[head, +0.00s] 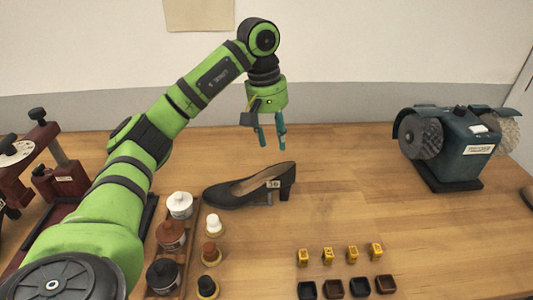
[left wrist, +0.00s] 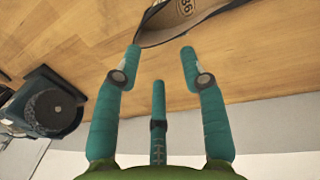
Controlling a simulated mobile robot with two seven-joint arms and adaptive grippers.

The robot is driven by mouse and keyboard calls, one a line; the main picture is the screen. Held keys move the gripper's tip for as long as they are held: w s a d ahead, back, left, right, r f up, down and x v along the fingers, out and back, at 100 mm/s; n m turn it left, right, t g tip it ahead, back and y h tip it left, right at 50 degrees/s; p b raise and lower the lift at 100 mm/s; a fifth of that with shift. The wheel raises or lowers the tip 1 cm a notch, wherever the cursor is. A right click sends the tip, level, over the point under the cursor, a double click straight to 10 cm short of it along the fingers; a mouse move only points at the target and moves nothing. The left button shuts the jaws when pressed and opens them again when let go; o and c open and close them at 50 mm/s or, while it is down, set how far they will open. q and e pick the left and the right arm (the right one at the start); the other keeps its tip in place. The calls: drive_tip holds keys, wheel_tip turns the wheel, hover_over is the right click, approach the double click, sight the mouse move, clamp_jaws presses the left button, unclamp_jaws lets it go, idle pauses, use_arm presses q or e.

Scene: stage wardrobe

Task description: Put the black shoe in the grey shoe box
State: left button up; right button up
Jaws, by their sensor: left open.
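The black shoe (head: 250,187), a low pump with a block heel, stands on the wooden table near the middle, toe to the left and heel to the right. In the left wrist view, part of the shoe (left wrist: 168,32) shows at the top edge, beyond the fingertips. My left gripper (head: 270,146) hangs above and behind the shoe, fingers pointing down, open and empty. Its fingers (left wrist: 160,55) are spread in the wrist view. No grey shoe box shows. My right gripper is not in view.
Jars and bottles (head: 172,236) stand left of centre, in front of the shoe. Small yellow blocks (head: 328,256) and dark pots (head: 333,288) lie at the front. Table right of the shoe is clear.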

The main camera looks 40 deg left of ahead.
sight(253, 176)
use_arm(q)
drive_tip(key=a+f+n, duration=0.1)
drive_tip(key=f+n, duration=0.1)
drive_tip(key=n, duration=0.2)
drive_tip(key=a+f+n, duration=0.2)
drive_tip(key=n, duration=0.3)
drive_tip(key=a+f+n+g+y+b, duration=0.1)
drive_tip(key=a+f+n, duration=0.1)
drive_tip(key=n, duration=0.3)
drive_tip(key=shift+s+a+f, duration=0.15)
drive_tip(key=shift+s+f, duration=0.25)
drive_tip(key=shift+s+a+f+n, duration=0.1)
drive_tip(key=shift+a+f+n, duration=0.1)
drive_tip(key=shift+n, duration=0.4)
drive_tip(key=shift+f+n+g, duration=0.25)
drive_tip(key=shift+n+g, duration=0.05)
wheel_tip(253, 176, down, 7)
drive_tip(key=shift+a+r+p, duration=0.1)
drive_tip(key=shift+a+p, duration=0.05)
drive_tip(key=shift+p, duration=0.9)
drive_tip(key=shift+r, duration=0.1)
clamp_jaws()
